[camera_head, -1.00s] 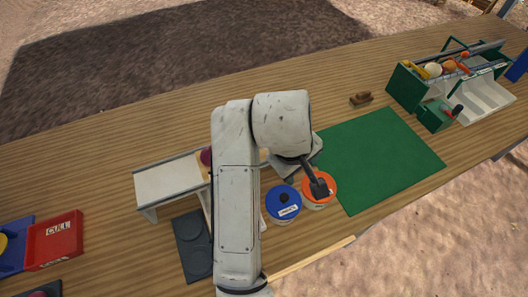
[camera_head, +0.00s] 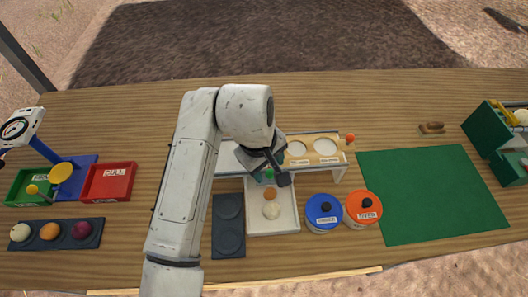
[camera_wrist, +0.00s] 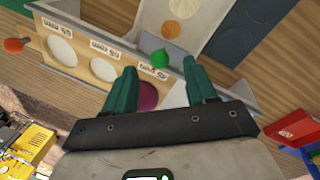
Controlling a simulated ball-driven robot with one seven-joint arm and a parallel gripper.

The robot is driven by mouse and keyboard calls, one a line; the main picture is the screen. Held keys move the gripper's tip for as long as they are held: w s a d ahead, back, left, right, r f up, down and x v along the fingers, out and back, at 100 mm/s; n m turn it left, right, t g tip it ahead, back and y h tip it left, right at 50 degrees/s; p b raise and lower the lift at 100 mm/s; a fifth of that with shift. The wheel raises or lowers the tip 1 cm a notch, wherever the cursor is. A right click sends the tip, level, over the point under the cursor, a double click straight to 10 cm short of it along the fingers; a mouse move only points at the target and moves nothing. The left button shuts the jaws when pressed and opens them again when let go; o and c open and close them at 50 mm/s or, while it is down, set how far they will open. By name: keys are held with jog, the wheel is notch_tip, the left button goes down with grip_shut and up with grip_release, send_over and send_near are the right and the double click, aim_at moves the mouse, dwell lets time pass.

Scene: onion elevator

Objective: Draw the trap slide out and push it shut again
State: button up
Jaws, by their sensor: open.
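A raised stand (camera_head: 340,173) holds a tan board (camera_head: 311,146) with labelled round holes. An orange knob (camera_head: 350,139) sticks out at its right end, and a green knob (camera_head: 269,173) sits at its front side. I cannot tell which knob belongs to the trap slide. The wrist view shows the board (camera_wrist: 82,55), the orange knob (camera_wrist: 14,45) and the green knob (camera_wrist: 160,57). My gripper (camera_wrist: 160,75) is open and empty, its green fingers on either side of the green knob in that picture; contact is unclear. A purple onion (camera_wrist: 148,96) shows partly behind one finger.
A white tray (camera_head: 286,222) with pale and orange onions lies in front of the stand. A dark pad (camera_head: 228,240) lies left, a red CULL bin (camera_head: 108,182) farther left. The green mat (camera_head: 430,195) is bare.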

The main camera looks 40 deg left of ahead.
aim_at(269, 172)
jog(key=shift+w+f, duration=0.15)
jog(key=shift+f, duration=0.65)
jog(key=shift+w+f, duration=0.15)
jog(key=shift+f, duration=0.65)
jog(key=shift+c, duration=0.3)
grip_shut()
jog(key=shift+d, duration=0.15)
jog(key=shift+s+d+r+p, duration=0.1)
jog(key=shift+s+d+p, duration=1.85)
jog(key=shift+p, duration=0.85)
jog(key=shift+s+d+p, duration=0.8)
jog(key=shift+d+p, duration=0.25)
jog(key=shift+d, duration=0.1)
jog(key=shift+d+f, duration=0.1)
jog(key=shift+f, duration=0.1)
